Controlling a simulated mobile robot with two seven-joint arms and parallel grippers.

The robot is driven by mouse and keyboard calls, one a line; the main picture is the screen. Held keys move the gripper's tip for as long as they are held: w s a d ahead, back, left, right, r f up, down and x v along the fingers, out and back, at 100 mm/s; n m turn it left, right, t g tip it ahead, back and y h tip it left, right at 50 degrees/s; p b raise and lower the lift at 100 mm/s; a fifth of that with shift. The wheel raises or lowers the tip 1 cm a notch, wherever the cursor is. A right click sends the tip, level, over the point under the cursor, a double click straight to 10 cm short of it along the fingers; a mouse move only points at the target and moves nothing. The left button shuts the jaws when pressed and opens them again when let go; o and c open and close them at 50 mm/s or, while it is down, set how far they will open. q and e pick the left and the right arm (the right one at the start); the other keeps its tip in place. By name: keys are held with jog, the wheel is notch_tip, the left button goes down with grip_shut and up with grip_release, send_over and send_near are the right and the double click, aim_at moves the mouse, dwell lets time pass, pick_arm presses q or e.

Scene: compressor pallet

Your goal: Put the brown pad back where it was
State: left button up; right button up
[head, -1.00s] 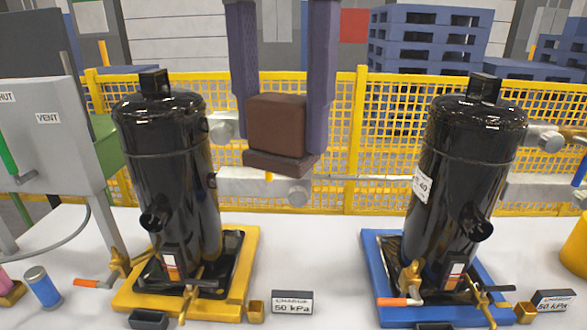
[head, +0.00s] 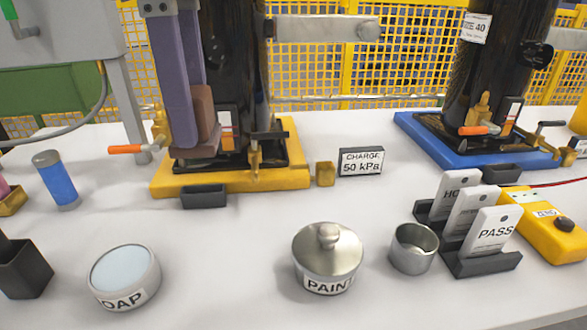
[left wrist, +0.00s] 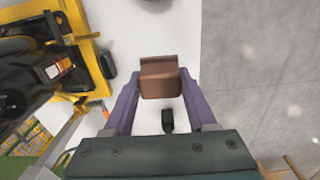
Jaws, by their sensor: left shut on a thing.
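My left gripper (head: 190,130) is shut on the brown pad (head: 207,112), a block with a wider lip at its lower end. In the head view they overlap the lower front of the left black compressor (head: 235,60), above the yellow pallet (head: 285,182). In the left wrist view the pad (left wrist: 160,80) sits between the two purple fingers (left wrist: 160,100), with white table behind it. The yellow pallet (left wrist: 88,55) is to its left there, apart from it in the picture. I cannot tell the pad's exact height. My right gripper is not in view.
A small black tray (head: 204,196) lies in front of the yellow pallet. An orange-handled clamp (head: 128,149) is left of the pad. A soap tin (head: 125,278), paint pot (head: 327,260), metal cup (head: 414,248) and tag rack (head: 485,262) stand nearer me.

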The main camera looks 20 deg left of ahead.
pick_arm(q)
notch_tip(320, 180, down, 16)
jog(key=b, duration=0.4)
jog(key=shift+r, duration=0.2)
jog(key=shift+f+b, duration=0.75)
jog(key=shift+f, duration=1.6)
